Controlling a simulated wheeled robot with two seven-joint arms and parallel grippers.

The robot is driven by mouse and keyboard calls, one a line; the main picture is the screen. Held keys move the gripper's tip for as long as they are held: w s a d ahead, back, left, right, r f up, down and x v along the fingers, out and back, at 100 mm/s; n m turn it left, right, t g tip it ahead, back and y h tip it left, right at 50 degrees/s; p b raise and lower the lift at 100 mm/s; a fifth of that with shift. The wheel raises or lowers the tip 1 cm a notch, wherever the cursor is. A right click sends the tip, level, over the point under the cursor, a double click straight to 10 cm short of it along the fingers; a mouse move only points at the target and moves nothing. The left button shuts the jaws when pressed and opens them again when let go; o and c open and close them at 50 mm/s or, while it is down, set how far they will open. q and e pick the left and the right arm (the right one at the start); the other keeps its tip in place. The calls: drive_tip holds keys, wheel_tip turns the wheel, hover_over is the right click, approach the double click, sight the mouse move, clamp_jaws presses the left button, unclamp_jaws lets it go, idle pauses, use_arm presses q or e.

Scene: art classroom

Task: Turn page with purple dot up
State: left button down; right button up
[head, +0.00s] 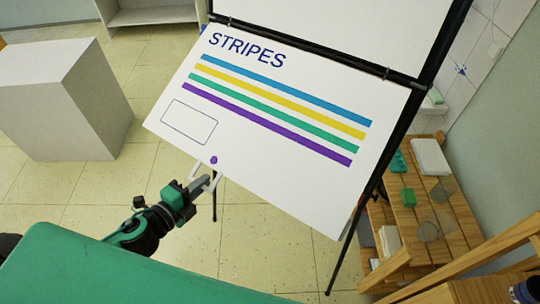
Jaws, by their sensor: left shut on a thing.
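The white page (265,178) hangs by its top edge from rings on a black easel. It reads STRIPES, with blue, yellow, green and purple stripes and an empty outlined box. The purple dot (214,160) is at the page's lower edge, right of the box. My left gripper (208,173) is shut on the page's lower edge at the dot, with its white fingertips beside the dot. The page is tilted in the picture, its lower left corner higher than its lower right. My right gripper is not in view.
Another blank white sheet (335,30) is above the rings on the black easel frame (440,50). A grey block (65,100) stands at left. A wooden shelf (415,235) with small items is close to the easel's right. Tiled floor (110,185) is clear between block and easel.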

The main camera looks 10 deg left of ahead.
use_arm(q)
drive_tip(key=shift+s+a+r+p, duration=0.15)
drive_tip(key=shift+s+r+p, duration=0.2)
drive_tip(key=shift+r+p, duration=0.4)
drive_tip(key=shift+s+a+r+p, duration=0.1)
drive_tip(key=shift+s+r+p, duration=0.35)
drive_tip(key=shift+r, duration=0.55)
drive_tip(key=shift+s+a+r+p, duration=0.15)
drive_tip(key=shift+s+r+p, duration=0.1)
drive_tip(key=shift+r+p, duration=0.55)
wheel_tip(320, 180, up, 9)
drive_tip(key=s+p, duration=0.1)
drive_tip(key=s, duration=0.1)
drive_tip(key=shift+a, duration=0.45)
drive_tip(key=shift+w+r, duration=0.1)
